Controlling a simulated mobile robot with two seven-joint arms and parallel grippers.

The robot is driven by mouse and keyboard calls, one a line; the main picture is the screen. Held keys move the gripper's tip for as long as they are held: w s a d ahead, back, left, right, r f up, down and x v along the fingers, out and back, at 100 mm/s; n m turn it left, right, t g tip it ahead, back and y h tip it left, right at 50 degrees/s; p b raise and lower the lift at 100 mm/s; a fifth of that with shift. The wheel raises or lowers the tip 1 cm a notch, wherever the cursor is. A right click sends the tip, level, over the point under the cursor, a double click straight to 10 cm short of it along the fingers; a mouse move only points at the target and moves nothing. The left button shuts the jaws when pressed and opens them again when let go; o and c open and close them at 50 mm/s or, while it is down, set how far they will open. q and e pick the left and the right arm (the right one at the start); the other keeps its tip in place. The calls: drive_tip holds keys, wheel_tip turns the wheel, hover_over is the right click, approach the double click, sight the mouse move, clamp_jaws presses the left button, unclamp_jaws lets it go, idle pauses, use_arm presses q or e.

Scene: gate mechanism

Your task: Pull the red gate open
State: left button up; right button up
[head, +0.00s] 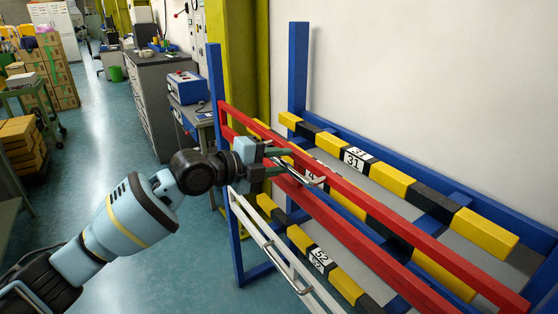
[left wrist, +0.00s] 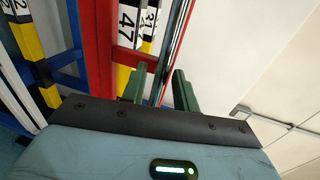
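The red gate (head: 375,202) is a long frame of two red rails running from the blue post at the left to the lower right, in front of a rack. A metal bar handle (head: 312,181) is on its left part. My left gripper (head: 284,161) is at this handle, and its fingers point toward the rack. In the left wrist view the two dark green fingers (left wrist: 160,88) stand apart with the handle bar (left wrist: 172,45) between them. Gaps seem to show beside the bar; contact is unclear. The gate's red frame (left wrist: 97,60) is left of the fingers. My right gripper is not in view.
A white gate (head: 262,232) with its own handle is below the red one. Blue posts (head: 299,65) frame the rack, which holds yellow and black bars (head: 390,180) with number labels. A grey table with a blue device (head: 188,87) stands behind. The floor to the left is open.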

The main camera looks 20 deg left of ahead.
use_arm(q)
drive_tip(key=shift+w+d, duration=0.1)
drive_tip(key=shift+d, duration=0.05)
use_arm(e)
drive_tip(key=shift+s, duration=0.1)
use_arm(q)
drive_tip(key=shift+c, duration=0.3)
drive_tip(key=c, duration=0.5)
clamp_jaws()
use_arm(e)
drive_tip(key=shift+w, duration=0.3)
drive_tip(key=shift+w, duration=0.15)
use_arm(q)
drive_tip(key=shift+f, duration=0.1)
